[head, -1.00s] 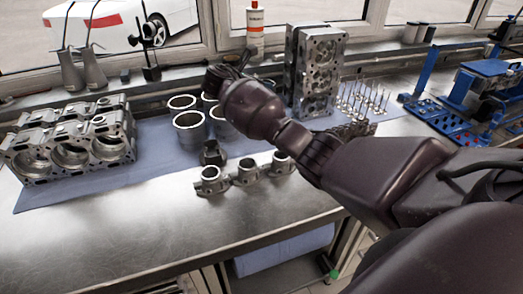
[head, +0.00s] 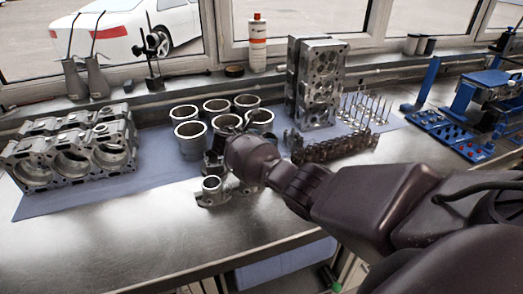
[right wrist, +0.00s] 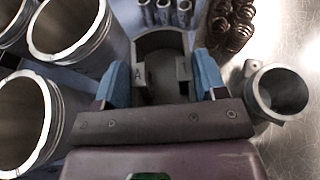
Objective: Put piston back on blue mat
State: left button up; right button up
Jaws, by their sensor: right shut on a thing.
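The piston (right wrist: 160,50) is a dark grey hollow cylinder with side cut-outs. In the right wrist view it is between the two blue finger pads of my right gripper (right wrist: 161,75), which is shut on it. In the head view my right gripper (head: 219,153) is low at the mat's front edge, its wrist covering much of the piston (head: 211,166). I cannot tell whether the piston touches the surface below. The blue mat (head: 105,193) lies along the bench under the engine parts. My left gripper is not in view.
Several cylinder liners (head: 191,143) stand just behind and left of the gripper. A silver ringed part (head: 212,190) lies in front, partly hidden by my arm. An engine block (head: 70,160) sits at left, a cylinder head (head: 318,90) behind. Bare mat lies between block and liners.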

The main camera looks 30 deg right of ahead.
notch_tip(320, 180, down, 4)
jog(key=shift+r+b, duration=0.25)
jog(key=shift+b, duration=0.4)
jog(key=shift+f, duration=0.15)
jog(key=o, duration=1.3)
jog(key=shift+f, duration=0.1)
jog(key=shift+a+r, duration=0.3)
jog(key=shift+a, duration=0.15)
jog(key=p+v, duration=0.1)
jog(key=v, duration=1)
jog(key=shift+p, duration=0.4)
